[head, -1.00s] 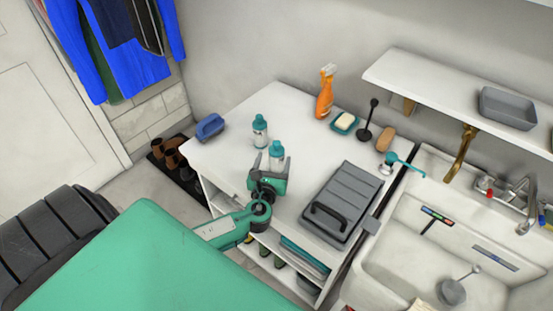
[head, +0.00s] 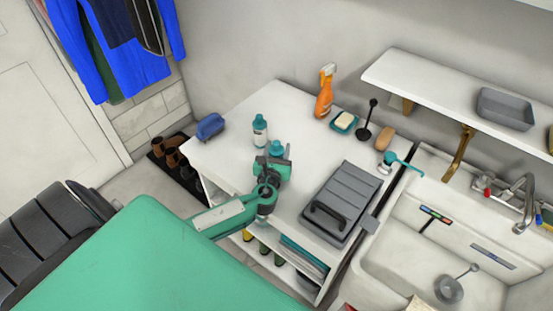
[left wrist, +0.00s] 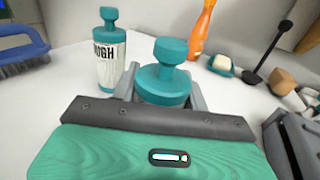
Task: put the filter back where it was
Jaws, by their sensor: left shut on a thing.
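My left gripper (head: 274,162) is shut on a bottle with a teal cap (head: 278,148) on the white cabinet top. In the left wrist view the bottle's round teal top (left wrist: 165,70) stands upright between the grey fingers. Its lower body is hidden by the gripper, so I cannot tell whether it touches the surface. A similar white bottle with a teal cap (head: 260,130) stands just behind and left; its printed label shows in the left wrist view (left wrist: 109,60). No thing is clearly recognizable as a filter. My right gripper is not in view.
A grey case with a black handle (head: 342,202) lies to the right. A sink (head: 400,275) is at the right.

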